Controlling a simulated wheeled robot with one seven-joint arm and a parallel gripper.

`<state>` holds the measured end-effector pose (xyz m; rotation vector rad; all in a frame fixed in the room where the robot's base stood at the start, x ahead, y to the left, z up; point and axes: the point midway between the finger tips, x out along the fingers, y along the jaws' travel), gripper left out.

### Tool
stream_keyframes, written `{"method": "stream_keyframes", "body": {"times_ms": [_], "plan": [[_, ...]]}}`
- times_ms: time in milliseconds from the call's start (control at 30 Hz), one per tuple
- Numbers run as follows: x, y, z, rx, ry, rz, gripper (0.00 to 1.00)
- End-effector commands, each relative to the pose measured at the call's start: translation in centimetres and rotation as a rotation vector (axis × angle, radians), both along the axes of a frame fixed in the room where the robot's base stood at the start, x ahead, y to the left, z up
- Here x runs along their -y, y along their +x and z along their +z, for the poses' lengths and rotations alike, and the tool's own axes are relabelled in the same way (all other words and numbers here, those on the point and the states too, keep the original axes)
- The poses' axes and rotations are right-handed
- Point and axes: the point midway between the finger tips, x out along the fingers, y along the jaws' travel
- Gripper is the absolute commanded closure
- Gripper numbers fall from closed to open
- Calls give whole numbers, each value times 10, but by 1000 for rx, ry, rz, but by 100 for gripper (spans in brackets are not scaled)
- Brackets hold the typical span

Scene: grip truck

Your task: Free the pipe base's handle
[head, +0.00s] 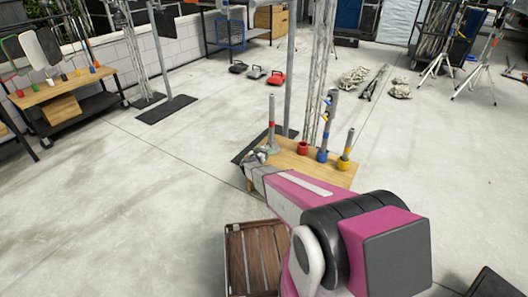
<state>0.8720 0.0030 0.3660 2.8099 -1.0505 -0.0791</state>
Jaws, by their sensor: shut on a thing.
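A small wooden-topped table (318,171) stands in the middle, with pipe bases on it. At its left end a grey pipe (271,128) with a red band stands upright in a pale base (271,149). My gripper (262,154) is at the foot of this pipe, shut on what looks like the base's handle. The fingers and handle are tiny here, and my arm partly covers them. Farther right are a short red base (302,148), a blue base (322,156) with a tall pipe, and a yellow base (344,163) with a shorter pipe.
A wooden slatted crate (236,262) sits on the floor below my arm. A metal stand (286,90) rises close behind the table. A workbench (62,88) stands at the far left. The floor to the left and right is mostly clear.

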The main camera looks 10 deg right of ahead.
Motion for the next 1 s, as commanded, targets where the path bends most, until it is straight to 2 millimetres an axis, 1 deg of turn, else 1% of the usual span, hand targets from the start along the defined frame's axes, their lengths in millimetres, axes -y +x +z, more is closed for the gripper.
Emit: {"method": "stream_keyframes", "body": {"times_ms": [233,533,567,600,633,900,1000], "plan": [[0,0,0,-77,-88,0,60],[0,0,0,-85,-98,0,60],[0,0,0,-85,-98,0,33],[0,0,0,-85,-98,0,20],[0,0,0,-85,-98,0,11],[0,0,0,-85,-97,0,11],[-3,-4,0,-85,-97,0,11]]}}
